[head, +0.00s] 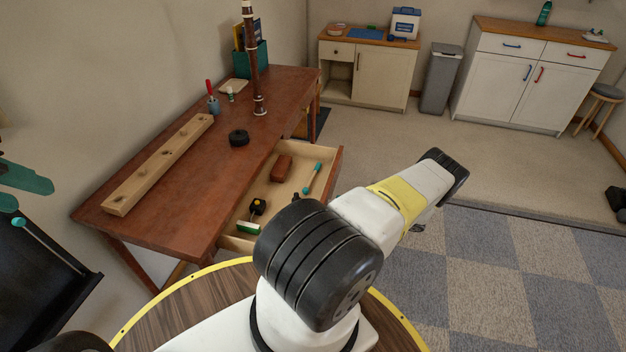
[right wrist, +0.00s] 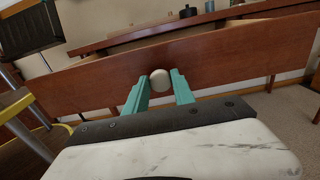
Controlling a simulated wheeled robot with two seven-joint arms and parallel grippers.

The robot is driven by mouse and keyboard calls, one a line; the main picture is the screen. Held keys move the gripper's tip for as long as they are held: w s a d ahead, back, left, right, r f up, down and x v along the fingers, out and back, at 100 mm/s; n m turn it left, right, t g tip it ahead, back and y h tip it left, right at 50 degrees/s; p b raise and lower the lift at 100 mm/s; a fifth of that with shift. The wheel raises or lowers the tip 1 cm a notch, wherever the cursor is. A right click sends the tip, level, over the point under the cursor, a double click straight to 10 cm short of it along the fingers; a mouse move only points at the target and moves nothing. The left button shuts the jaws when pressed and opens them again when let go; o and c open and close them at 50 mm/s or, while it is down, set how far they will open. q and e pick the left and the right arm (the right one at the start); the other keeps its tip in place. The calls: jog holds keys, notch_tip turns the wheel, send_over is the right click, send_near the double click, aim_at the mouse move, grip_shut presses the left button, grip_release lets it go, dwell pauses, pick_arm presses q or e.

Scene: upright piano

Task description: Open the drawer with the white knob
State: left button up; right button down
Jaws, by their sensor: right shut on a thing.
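The wooden drawer (head: 268,190) stands pulled out from the brown table, its open inside showing in the head view. In the right wrist view, its brown front (right wrist: 225,62) carries the round white knob (right wrist: 160,80). My right gripper (right wrist: 159,90) has its teal fingers on both sides of the knob and is shut on it. In the head view, my right arm covers this gripper and the knob. My left gripper (head: 18,190) shows at the left edge of the head view, with its teal fingers apart and nothing seen between them.
The drawer holds a red-brown block (head: 281,168), a teal-handled tool (head: 312,177) and small items. Checkered carpet (head: 480,265) lies clear on the right.

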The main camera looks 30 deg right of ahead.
jog(key=c, duration=1.1)
grip_release()
jog(key=shift+o, duration=0.2)
jog(key=v, duration=0.8)
jog(key=shift+w+r, duration=0.1)
jog(key=shift+w, duration=0.05)
